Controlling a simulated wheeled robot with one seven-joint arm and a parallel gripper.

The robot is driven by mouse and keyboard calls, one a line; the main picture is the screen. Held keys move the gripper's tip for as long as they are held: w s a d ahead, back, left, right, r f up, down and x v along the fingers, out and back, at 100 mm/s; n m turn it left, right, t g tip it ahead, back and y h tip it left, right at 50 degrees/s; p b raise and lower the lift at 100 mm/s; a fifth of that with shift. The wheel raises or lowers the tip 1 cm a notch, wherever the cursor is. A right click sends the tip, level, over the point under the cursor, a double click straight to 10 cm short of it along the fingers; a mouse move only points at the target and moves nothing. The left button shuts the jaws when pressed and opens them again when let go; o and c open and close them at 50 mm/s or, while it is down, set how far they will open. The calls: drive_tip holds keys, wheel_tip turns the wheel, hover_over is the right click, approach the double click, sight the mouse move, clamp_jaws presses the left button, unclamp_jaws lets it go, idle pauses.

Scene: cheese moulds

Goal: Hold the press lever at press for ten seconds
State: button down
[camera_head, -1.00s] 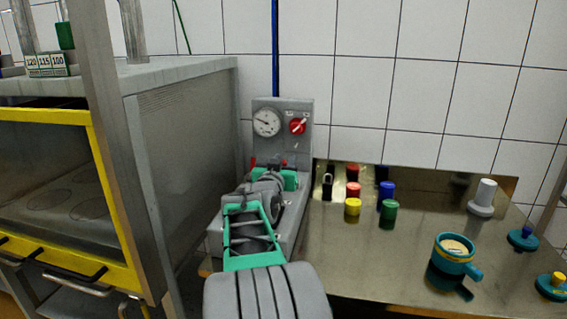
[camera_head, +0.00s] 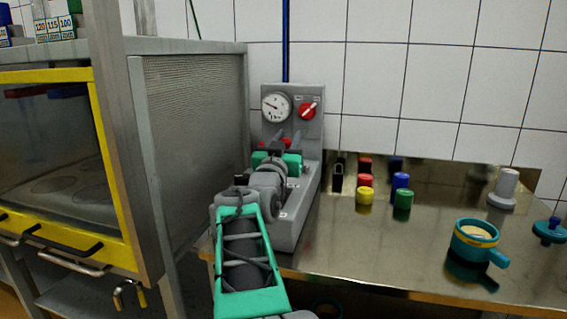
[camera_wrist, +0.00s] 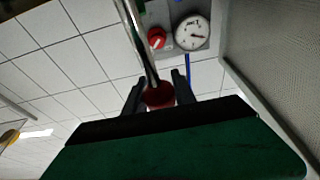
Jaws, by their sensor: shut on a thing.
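The press (camera_head: 300,215) is a grey machine with an upright panel, standing at the left end of the metal table. In the wrist view its lever is a shiny metal rod (camera_wrist: 138,45) ending in a dark red ball knob (camera_wrist: 158,95). My gripper (camera_head: 279,146) is in front of the panel, and its two dark fingers stand either side of the knob, shut on it. In the head view my gripper and arm hide most of the lever. The panel carries a round white gauge (camera_head: 276,107) and a red dial (camera_head: 308,111); their small markings are too fine to read.
A grey cabinet (camera_head: 190,150) with a yellow-framed glass door stands close on the left. On the table (camera_head: 350,245) are a black padlock (camera_head: 337,178), several coloured cylinders (camera_head: 401,182), a teal cup (camera_head: 474,243) and a grey knobbed piece (camera_head: 502,188). The table's front middle is clear.

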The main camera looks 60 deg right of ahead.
drive_tip(key=b, duration=0.1)
drive_tip(key=a+h+b, duration=0.1)
drive_tip(key=shift+s+a+f+b, duration=0.15)
drive_tip(key=shift+s+f+b, duration=0.15)
drive_tip(key=shift+b, duration=0.05)
drive_tip(key=shift+s+a+r+h, duration=0.1)
drive_tip(key=shift+a+r+h, duration=0.2)
drive_tip(key=shift+r, duration=0.2)
drive_tip(key=c, duration=1)
unclamp_jaws()
drive_tip(key=shift+c, duration=0.2)
drive_tip(key=shift+a, duration=0.15)
drive_tip(key=v, duration=0.7)
drive_tip(key=shift+s+a+f+b, duration=0.15)
drive_tip(key=shift+a+b, duration=0.05)
drive_tip(key=shift+b, duration=0.25)
drive_tip(key=shift+c, duration=0.4)
